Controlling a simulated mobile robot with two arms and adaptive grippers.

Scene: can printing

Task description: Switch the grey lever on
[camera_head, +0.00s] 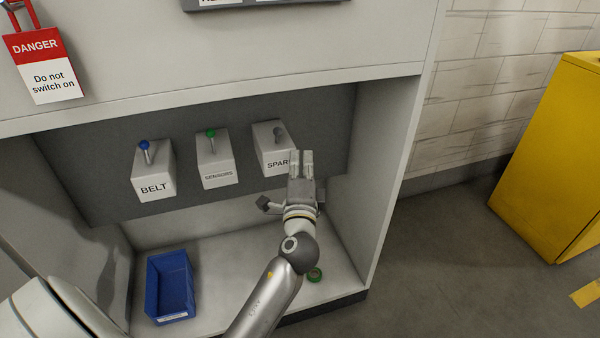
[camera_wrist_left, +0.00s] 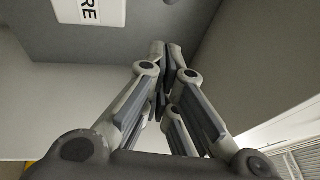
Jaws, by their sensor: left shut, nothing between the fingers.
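The grey lever (camera_head: 278,133) stands on the right-hand box labelled SPARE (camera_head: 268,147), on the dark back panel of the recess; its last letters are covered by my gripper in the head view. My left gripper (camera_head: 301,155) is shut and empty, just below and right of the lever. I cannot tell whether it touches the box. In the left wrist view the shut fingers (camera_wrist_left: 165,50) point up, and part of the SPARE label (camera_wrist_left: 88,10) shows at the top left. The lever is not visible there. My right gripper is not in view.
To the left are a blue lever (camera_head: 144,147) on the BELT box and a green lever (camera_head: 211,134) on the SENSORS box. A blue bin (camera_head: 152,290) and a green ring (camera_head: 315,275) lie on the shelf below. The recess side wall (camera_head: 375,170) is close on the right.

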